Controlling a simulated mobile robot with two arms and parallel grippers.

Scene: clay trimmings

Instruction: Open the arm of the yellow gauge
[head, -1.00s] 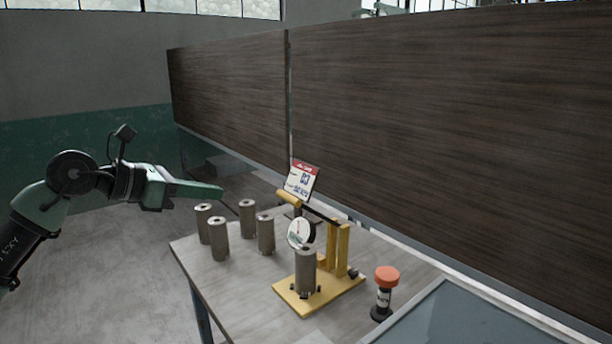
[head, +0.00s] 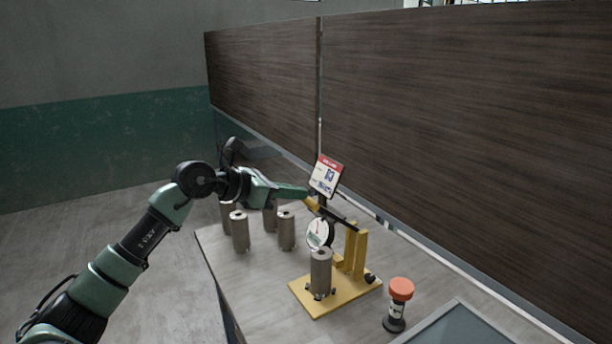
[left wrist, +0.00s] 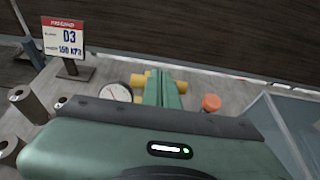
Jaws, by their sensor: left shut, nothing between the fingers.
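The yellow gauge (head: 335,297) stands on the table, with a yellow base plate and upright posts. Its dark arm with a yellow handle (head: 313,206) reaches left from the posts, and a round white dial (head: 318,233) hangs under it. A grey metal cylinder (head: 320,272) stands upright on the base below the dial. My left gripper (head: 306,194) is shut and empty, its tips at or just above the handle; contact cannot be told. In the left wrist view the closed fingers (left wrist: 165,88) cover part of the yellow gauge (left wrist: 143,80). My right gripper is not in view.
Several grey cylinders (head: 240,232) stand on the table (head: 262,285) left of the gauge. A sign (head: 326,175) reading 03 stands behind the handle. An orange-capped stamp (head: 400,292) and a grey tray (head: 458,328) are at the right. A dark wood panel rises behind.

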